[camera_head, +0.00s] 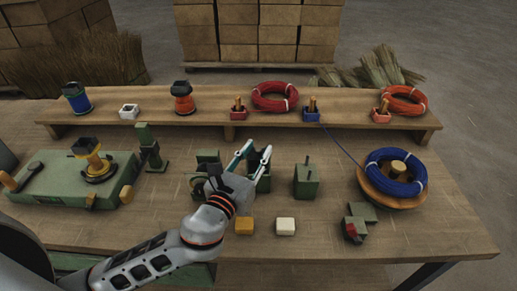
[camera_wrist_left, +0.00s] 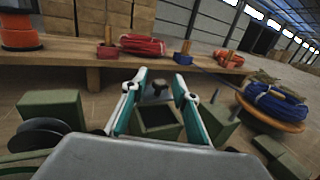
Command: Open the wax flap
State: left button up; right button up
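My left gripper (camera_head: 252,153) is open, with its teal-and-white fingers spread and nothing held between them. In the left wrist view its fingertips (camera_wrist_left: 158,80) stand on either side of a dark T-shaped knob (camera_wrist_left: 160,88). Behind the fingers is a small green box (camera_wrist_left: 158,117) with a dark square top or opening. I cannot tell whether the knob belongs to a wax flap, or whether a flap is raised. In the head view the gripper hides much of this green box (camera_head: 264,182). My right gripper is not in view.
A green block with a post (camera_head: 306,181) stands right of the gripper. Yellow (camera_head: 244,225) and white (camera_head: 286,226) blocks lie in front. A blue coil (camera_head: 376,176) sits on a round wooden stand at right. A raised shelf (camera_head: 345,122) runs behind; a green machine (camera_head: 60,182) stands left.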

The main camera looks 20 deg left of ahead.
pick_arm(q)
jog(key=shift+w+d, duration=0.1)
jog(key=shift+w, duration=0.65)
